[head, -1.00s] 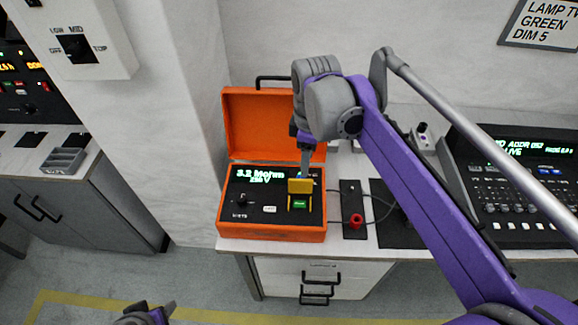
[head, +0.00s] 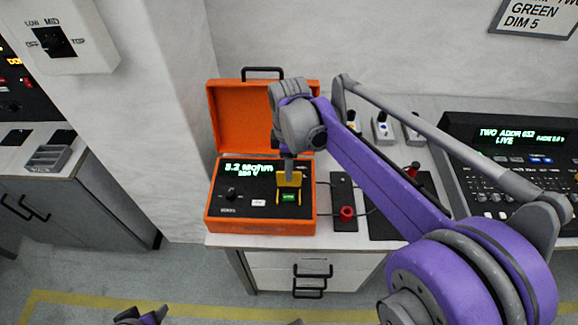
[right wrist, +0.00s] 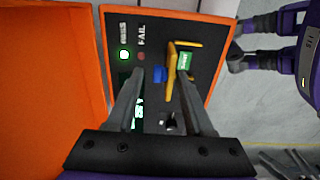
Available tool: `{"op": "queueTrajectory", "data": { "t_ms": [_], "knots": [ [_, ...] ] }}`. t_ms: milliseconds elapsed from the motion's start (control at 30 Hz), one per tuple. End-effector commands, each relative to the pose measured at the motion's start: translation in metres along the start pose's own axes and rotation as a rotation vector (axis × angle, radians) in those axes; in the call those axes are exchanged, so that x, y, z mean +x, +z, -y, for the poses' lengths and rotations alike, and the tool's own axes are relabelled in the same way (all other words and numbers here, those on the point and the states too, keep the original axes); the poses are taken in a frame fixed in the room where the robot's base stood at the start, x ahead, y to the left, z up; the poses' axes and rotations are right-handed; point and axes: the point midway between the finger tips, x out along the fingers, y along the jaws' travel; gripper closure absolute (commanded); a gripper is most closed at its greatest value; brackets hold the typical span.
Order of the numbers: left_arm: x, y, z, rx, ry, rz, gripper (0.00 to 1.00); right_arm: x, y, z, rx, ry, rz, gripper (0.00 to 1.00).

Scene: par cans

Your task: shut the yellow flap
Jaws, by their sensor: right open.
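The yellow flap (head: 289,181) stands raised on the black panel of the orange case, behind a green lit button (head: 289,197). In the right wrist view the flap (right wrist: 171,62) appears edge-on, beside the green button (right wrist: 184,62). My right gripper (head: 289,170) is at the flap's upper edge. In the right wrist view its two fingers (right wrist: 161,74) are apart with nothing held; one fingertip is close to the green button and flap. I cannot tell whether it touches. My left gripper (head: 141,317) shows partly at the bottom edge of the head view, away from the case.
The orange case's open lid (head: 240,115) stands behind the panel. To its right are a black plate with a red knob (head: 347,213) and cables. A lighting console (head: 510,165) stands farther right. The floor in front is clear.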

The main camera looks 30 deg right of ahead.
Motion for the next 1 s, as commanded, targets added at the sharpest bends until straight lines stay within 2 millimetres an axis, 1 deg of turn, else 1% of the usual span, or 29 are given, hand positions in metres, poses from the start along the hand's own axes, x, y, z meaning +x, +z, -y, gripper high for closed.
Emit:
{"op": "queueTrajectory", "data": {
  "t_ms": [100, 367, 500, 567, 600, 667, 1000],
  "knots": [
    [0.0004, 0.0004, 0.0000, 0.000, 0.000, 0.000, 0.40, 0.0057, -0.0001, 0.0000, 0.000, 0.000, 0.000, 0.47],
    [0.0004, 0.0003, 0.0000, 0.000, 0.000, 0.000, 0.40, 0.0063, -0.0001, 0.0000, 0.000, 0.000, 0.000, 0.47],
    [0.0004, 0.0003, 0.0000, 0.000, 0.000, 0.000, 0.40, 0.0062, -0.0001, 0.0000, 0.000, 0.000, 0.000, 0.73],
    [0.0004, 0.0003, 0.0000, 0.000, 0.000, 0.000, 0.40, 0.0062, -0.0001, 0.0000, 0.000, 0.000, 0.000, 0.83],
    [0.0004, 0.0003, 0.0000, 0.000, 0.000, 0.000, 0.40, 0.0062, -0.0001, 0.0000, 0.000, 0.000, 0.000, 0.91],
    [0.0004, 0.0003, 0.0000, 0.000, 0.000, 0.000, 0.40, 0.0062, -0.0001, 0.0000, 0.000, 0.000, 0.000, 1.00],
    [0.0003, 0.0002, 0.0000, 0.000, 0.000, 0.000, 0.40, 0.0060, 0.0000, -0.0001, 0.000, 0.003, 0.000, 1.00]
  ]
}}
